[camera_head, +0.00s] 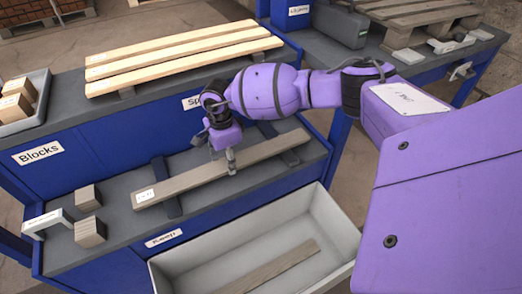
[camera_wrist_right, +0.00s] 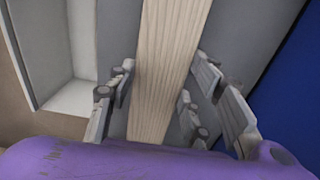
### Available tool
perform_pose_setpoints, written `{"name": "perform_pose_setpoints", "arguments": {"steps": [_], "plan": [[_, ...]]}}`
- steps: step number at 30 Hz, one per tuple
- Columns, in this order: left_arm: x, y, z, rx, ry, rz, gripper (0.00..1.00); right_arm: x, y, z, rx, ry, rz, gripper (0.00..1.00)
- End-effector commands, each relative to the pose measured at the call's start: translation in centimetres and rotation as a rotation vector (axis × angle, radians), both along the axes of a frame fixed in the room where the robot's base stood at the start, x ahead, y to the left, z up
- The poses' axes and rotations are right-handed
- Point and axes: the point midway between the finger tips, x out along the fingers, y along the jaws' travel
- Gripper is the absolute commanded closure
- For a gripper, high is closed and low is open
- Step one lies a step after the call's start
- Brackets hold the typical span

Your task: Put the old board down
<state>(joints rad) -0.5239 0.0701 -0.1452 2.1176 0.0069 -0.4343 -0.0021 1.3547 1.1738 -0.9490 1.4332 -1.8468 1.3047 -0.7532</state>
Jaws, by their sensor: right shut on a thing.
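A long grey-brown board (camera_head: 190,182) with a white label near its left end lies across two dark crossbars (camera_head: 166,188) on the lower grey shelf, or just above them; I cannot tell if it touches. My right gripper (camera_head: 231,160) comes down over the board's middle and is shut on it. In the right wrist view the pale-grained board (camera_wrist_right: 163,70) runs between the fingers of the right gripper (camera_wrist_right: 160,95). A second grey-brown board (camera_head: 272,270) lies in the light grey bin (camera_head: 335,215) below. My left gripper is not in view.
Several pale new slats (camera_head: 180,52) lie on the upper blue bench behind. Two small wood blocks (camera_head: 90,232) and a white bracket (camera_head: 47,222) sit at the shelf's left end. A tray (camera_head: 40,85) of blocks stands upper left. A pallet (camera_head: 425,18) is at upper right.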

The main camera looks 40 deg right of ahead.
Motion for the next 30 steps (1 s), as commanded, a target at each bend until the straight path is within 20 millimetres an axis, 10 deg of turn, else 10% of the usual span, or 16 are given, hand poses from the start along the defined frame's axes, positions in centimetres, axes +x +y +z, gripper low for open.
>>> {"name": "perform_pose_setpoints", "arguments": {"steps": [2, 3, 7, 20, 30], "plan": [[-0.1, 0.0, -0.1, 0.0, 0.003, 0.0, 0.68, 0.1, 0.1, -0.1, 0.0, -0.002, 0.0, 0.88], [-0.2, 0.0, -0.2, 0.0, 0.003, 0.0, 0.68, 0.1, 0.0, -0.2, 0.0, -0.002, 0.0, 0.52], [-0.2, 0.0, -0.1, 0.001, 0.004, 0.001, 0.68, 0.1, 0.1, -0.1, 0.0, -0.002, 0.0, 0.35], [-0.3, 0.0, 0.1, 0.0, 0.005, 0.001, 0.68, 0.2, 0.1, 0.9, 0.001, -0.005, 0.001, 0.35], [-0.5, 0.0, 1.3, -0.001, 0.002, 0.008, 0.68, 0.3, 0.1, 7.8, 0.0, -0.008, 0.002, 0.35]]}}
